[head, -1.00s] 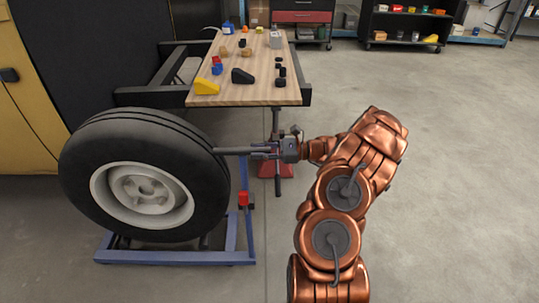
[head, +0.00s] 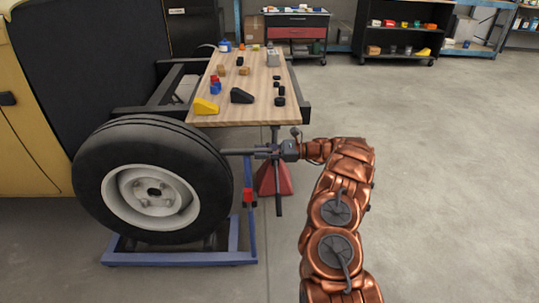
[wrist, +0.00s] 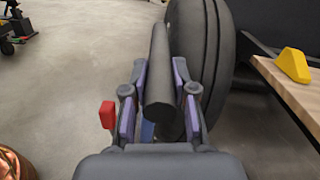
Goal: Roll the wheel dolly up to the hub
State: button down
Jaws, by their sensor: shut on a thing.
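A large black tyre on a pale rim (head: 150,197) stands upright on the blue wheel dolly (head: 180,258) at the left of the head view. A dark grey handle bar (head: 238,151) reaches right from beside the tyre. My gripper (head: 265,152) is shut on this bar. In the wrist view, the purple-padded fingers (wrist: 160,75) sit on both sides of the bar (wrist: 160,88), with the tyre (wrist: 205,60) just beyond at right. A red part (head: 248,196) is on the dolly's right upright. I cannot make out the hub; the tyre covers that area.
A wooden-topped bench (head: 225,105) with small blocks rests over the dark frame (head: 165,92) behind the tyre. A red stand (head: 272,178) is behind my gripper. A yellow body panel (head: 30,150) is at left. The floor at right is clear.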

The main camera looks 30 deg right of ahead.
jog(key=shift+w+d+r, duration=0.15)
jog(key=shift+w+d, duration=0.05)
jog(key=shift+d, duration=0.05)
jog(key=c, duration=0.9)
grip_release()
jog(key=shift+v, duration=5.9)
